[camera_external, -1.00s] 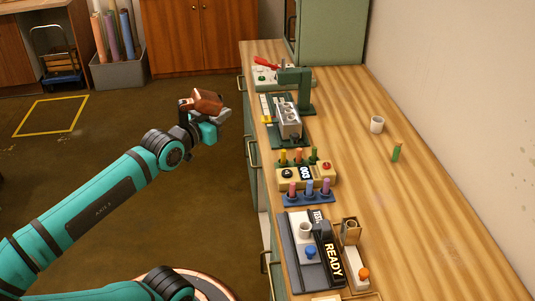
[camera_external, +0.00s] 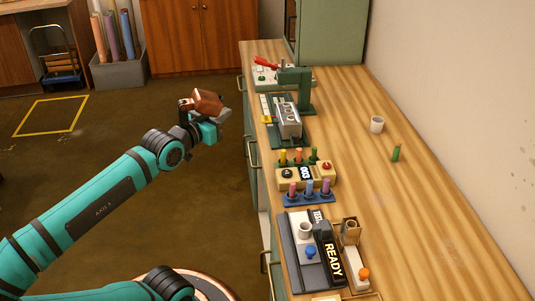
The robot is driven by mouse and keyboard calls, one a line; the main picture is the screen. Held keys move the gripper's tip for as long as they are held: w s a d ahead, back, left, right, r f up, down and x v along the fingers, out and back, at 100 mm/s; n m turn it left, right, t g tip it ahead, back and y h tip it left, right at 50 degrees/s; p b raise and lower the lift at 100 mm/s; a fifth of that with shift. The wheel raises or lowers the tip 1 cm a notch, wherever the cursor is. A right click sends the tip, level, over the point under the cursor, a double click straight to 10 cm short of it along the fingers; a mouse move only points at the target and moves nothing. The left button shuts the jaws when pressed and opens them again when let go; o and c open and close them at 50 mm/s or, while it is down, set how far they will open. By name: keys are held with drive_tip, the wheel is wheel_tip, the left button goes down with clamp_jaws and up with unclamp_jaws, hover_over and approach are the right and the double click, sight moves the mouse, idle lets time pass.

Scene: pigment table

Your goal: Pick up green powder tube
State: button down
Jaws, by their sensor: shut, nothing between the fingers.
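A small green tube (camera_external: 396,153) stands upright by itself on the right part of the wooden table, near the white cup. Another green-topped tube (camera_external: 314,154) stands in the row behind the counter device, beside a yellow and an orange one. My gripper (camera_external: 224,114) is over the floor to the left of the table, well away from both green tubes. It is shut and empty. Its fingertips are small in this view and partly hidden by the brown part on my wrist.
The wooden table (camera_external: 440,225) has free room on its right side. A white cup (camera_external: 377,124) stands there. Along its left edge are a green press (camera_external: 306,90), a counter device (camera_external: 306,174), a blue rack (camera_external: 310,199) of tubes and a READY machine (camera_external: 332,262).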

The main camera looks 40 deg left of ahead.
drive_tip(key=c, duration=1.1)
unclamp_jaws()
drive_tip(key=shift+c, duration=0.2)
